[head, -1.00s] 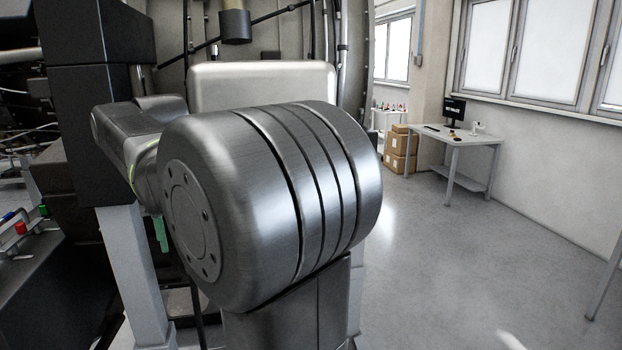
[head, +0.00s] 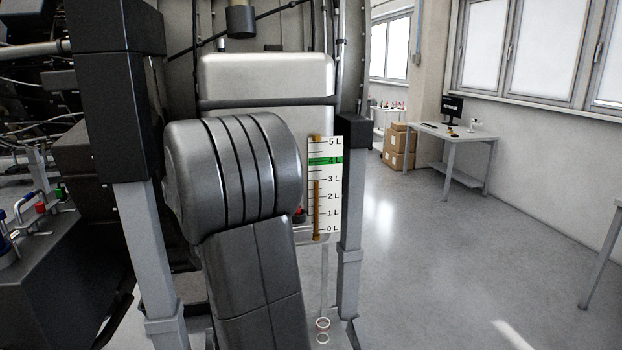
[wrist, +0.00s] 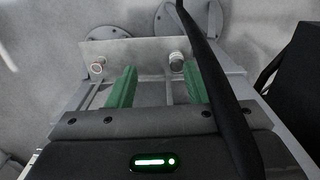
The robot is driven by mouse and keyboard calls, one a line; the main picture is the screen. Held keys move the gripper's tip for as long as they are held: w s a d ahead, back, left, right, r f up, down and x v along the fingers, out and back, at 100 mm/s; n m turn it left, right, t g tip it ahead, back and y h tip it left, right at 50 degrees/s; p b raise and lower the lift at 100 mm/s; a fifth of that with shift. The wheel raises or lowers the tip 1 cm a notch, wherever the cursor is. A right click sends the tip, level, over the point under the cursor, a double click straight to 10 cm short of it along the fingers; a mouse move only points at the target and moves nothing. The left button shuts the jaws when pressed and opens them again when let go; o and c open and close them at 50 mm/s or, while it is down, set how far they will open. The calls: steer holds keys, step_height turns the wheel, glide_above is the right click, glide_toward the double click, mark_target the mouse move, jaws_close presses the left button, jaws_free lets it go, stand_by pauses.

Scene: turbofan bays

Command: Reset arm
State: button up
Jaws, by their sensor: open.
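My gripper (wrist: 160,82) shows in the wrist view as two green fingers set well apart, with nothing held between them. Behind the fingers is a pale plate (wrist: 136,55) on a grey frame. A black cable or hose crosses in front of the right finger. In the head view my grey arm (head: 235,175) rises folded in the middle, and my gripper is hidden there.
A level gauge (head: 327,200) marked in litres stands right of my arm, before a white tank (head: 265,80). Grey posts (head: 350,270) flank my arm. Tools lie at the left. A desk (head: 450,135) and cardboard boxes (head: 398,150) stand farther back.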

step_height(320, 180, down, 6)
steer(key=w+d, duration=0.2)
steer(key=shift+d+r+m+b, duration=0.2)
steer(key=shift+d+m+b, duration=0.05)
steer(key=shift+m+b, duration=0.05)
